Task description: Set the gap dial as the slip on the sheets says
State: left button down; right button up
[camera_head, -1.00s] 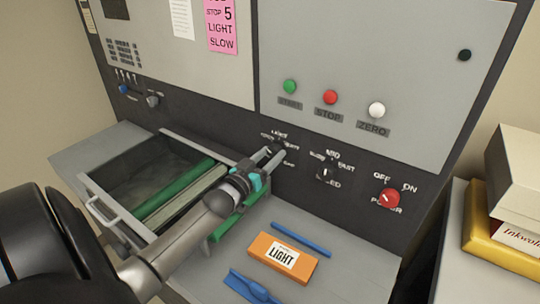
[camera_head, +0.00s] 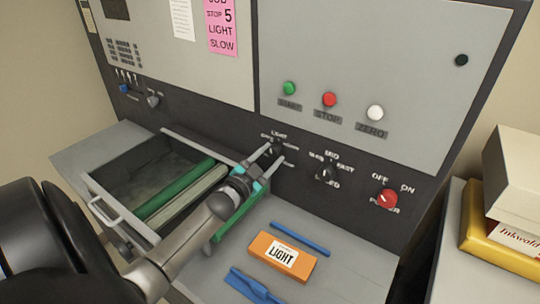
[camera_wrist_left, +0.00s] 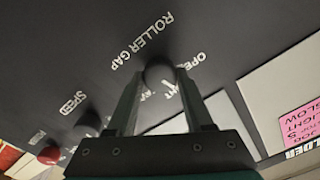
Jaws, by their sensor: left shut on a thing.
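The gap dial (camera_wrist_left: 159,73) is a dark round knob under white "ROLLER GAP" lettering in the left wrist view. In the head view the dial (camera_head: 276,149) sits on the dark lower panel, with "LIGHT" printed above it. My left gripper (camera_head: 274,155) is shut on the dial, one finger on each side. Its fingers also frame the knob in the wrist view (camera_wrist_left: 160,78). The dial's pointer is hidden, so its setting cannot be read. A pink slip (camera_head: 221,25) on the upper panel reads "STOP 5", "LIGHT", "SLOW"; its top line is cut off. My right gripper is out of view.
The speed dial (camera_head: 325,172) and red power knob (camera_head: 387,199) are to the right. Green, red and white buttons (camera_head: 374,112) are above. An open tray with rollers (camera_head: 122,215) lies below left. An orange "LIGHT" box (camera_head: 282,257) and blue tools lie on the shelf.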

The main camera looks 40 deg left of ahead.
pick_arm(q)
jog(key=shift+m, duration=1.9)
jog(key=shift+c, duration=1.4)
grip_release()
jog(key=s+d, duration=0.2)
jog(key=s, duration=1.3)
jog(key=shift+f, duration=0.25)
